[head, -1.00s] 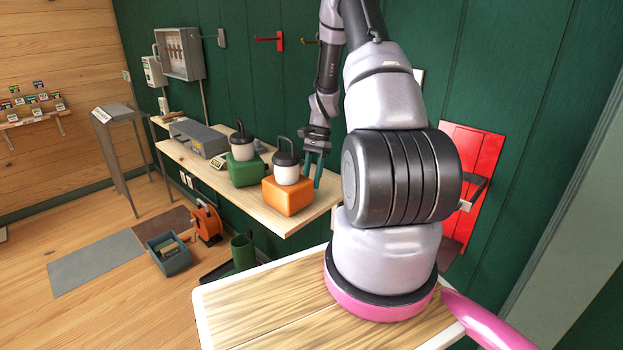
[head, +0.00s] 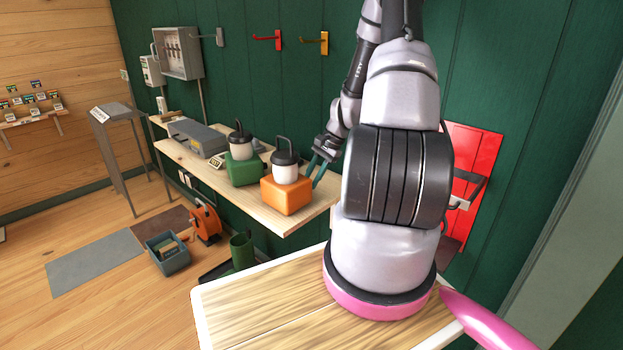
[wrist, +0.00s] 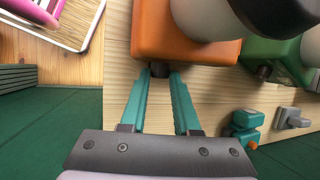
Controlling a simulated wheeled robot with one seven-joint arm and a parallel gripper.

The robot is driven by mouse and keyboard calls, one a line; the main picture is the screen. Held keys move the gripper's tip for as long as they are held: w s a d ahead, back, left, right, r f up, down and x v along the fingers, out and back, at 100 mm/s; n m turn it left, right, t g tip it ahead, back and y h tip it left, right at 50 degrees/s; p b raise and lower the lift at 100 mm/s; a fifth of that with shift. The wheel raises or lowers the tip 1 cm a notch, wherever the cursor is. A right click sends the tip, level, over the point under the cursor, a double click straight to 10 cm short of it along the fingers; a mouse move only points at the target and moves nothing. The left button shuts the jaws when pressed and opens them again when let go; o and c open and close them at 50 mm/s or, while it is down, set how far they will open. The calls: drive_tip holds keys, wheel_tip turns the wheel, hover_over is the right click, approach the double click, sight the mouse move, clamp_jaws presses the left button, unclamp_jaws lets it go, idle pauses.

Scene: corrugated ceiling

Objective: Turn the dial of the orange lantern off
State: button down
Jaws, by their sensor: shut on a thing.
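The orange lantern (head: 287,198) stands near the right end of the wooden shelf (head: 262,222), with a white globe and a dark cap with a handle. In the wrist view its orange base (wrist: 185,48) fills the upper middle. A small dark dial (wrist: 160,69) sticks out from the base's side facing me. My gripper (wrist: 161,75) has its two teal fingers on either side of this dial, shut on it. In the head view my gripper (head: 318,169) is just right of the orange lantern; the dial is hidden there.
A green lantern (head: 243,170) stands close left of the orange one, with its own dark dial (wrist: 264,71). A teal item (wrist: 246,122) and a grey item (wrist: 294,118) lie on the shelf by the wall. The green wall is close behind the shelf.

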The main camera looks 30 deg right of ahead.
drive_tip(key=c, duration=0.6)
unclamp_jaws()
drive_tip(key=shift+c, duration=0.2)
drive_tip(key=v, duration=0.7)
drive_tip(key=shift+d+r, duration=0.15)
drive_tip(key=shift+r, duration=0.05)
